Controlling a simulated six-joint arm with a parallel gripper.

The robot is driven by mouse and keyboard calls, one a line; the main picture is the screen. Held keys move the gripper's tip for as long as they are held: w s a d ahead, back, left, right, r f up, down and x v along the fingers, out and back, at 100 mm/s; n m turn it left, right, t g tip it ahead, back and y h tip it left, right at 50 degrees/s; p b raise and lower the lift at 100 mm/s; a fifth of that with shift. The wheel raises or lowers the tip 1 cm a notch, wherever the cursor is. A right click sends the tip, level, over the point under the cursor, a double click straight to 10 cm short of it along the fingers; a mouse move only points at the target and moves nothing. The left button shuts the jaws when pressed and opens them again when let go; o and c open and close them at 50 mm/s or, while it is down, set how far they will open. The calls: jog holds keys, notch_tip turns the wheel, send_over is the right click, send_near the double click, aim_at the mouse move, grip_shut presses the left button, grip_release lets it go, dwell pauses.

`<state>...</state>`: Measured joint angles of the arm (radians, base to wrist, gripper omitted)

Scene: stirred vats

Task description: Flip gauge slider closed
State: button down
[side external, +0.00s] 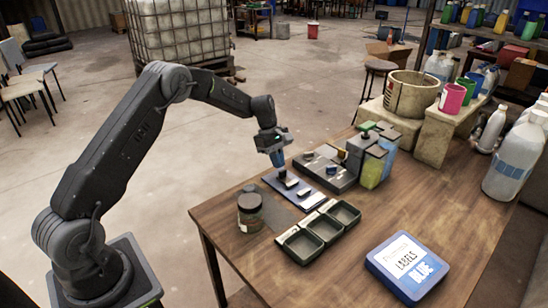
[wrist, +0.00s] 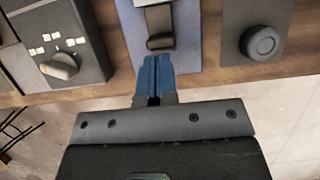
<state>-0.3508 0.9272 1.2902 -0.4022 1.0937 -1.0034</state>
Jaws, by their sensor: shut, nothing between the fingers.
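The gauge panel is a blue-grey plate (side external: 312,201) lying on the wooden table, with small dark and metallic parts on it. In the wrist view the plate (wrist: 188,40) shows at top centre. It carries a metallic slider piece (wrist: 159,20) with a dark rounded end (wrist: 160,43). My gripper (side external: 278,163) has blue fingers pointing down above the plate's far end. In the wrist view my gripper (wrist: 156,62) is shut and empty, its tips just below the slider's dark end. I cannot tell whether they touch it.
A grey control box (wrist: 55,45) with a dark knob lies left of the plate in the wrist view. A brown jar (side external: 250,204), black trays (side external: 303,246), coloured canisters (side external: 373,170) and a blue label box (side external: 407,268) stand around.

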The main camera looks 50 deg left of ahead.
jog(key=shift+d, duration=1.2)
jog(key=shift+f, duration=0.1)
jog(key=shift+a, duration=0.1)
